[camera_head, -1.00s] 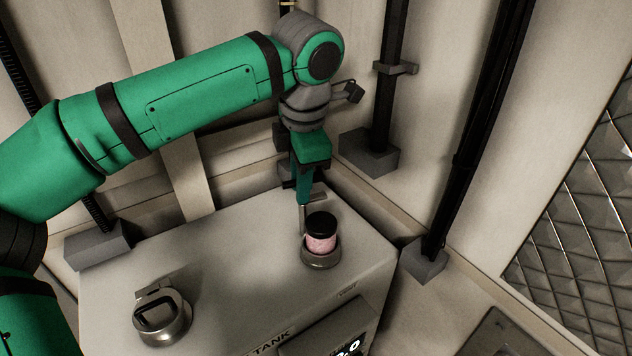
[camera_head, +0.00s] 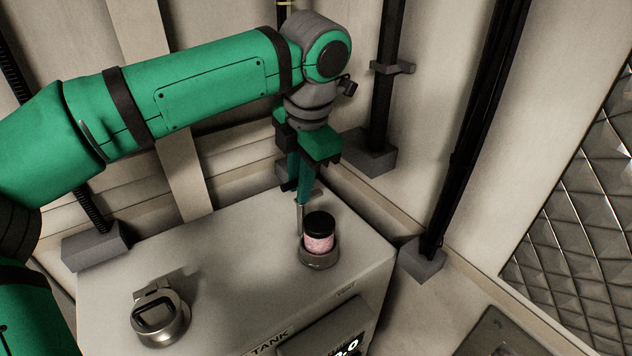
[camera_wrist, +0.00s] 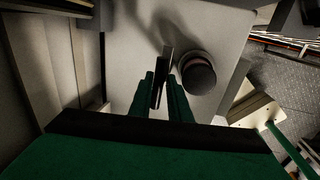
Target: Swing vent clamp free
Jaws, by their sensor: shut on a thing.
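The vent clamp (camera_head: 300,216) is a thin grey metal bar standing upright beside the vent, at its far left side. In the wrist view the clamp (camera_wrist: 165,62) runs between my fingers. My gripper (camera_head: 304,188) points down and is shut on the clamp; the fingers also show in the wrist view (camera_wrist: 161,90). The vent holds a pink cylinder (camera_head: 318,241) with a black cap (camera_head: 319,220), seated upright in a round metal collar (camera_head: 319,261). The cap also shows in the wrist view (camera_wrist: 198,76), right of my fingers. The clamp's lower joint is partly hidden.
The vent stands on a pale tank box (camera_head: 235,265). A second metal fitting with a square dark opening (camera_head: 158,318) stands at its front left. A display panel (camera_head: 335,337) is on the front. Dark posts (camera_head: 386,110) and walls stand close behind my gripper.

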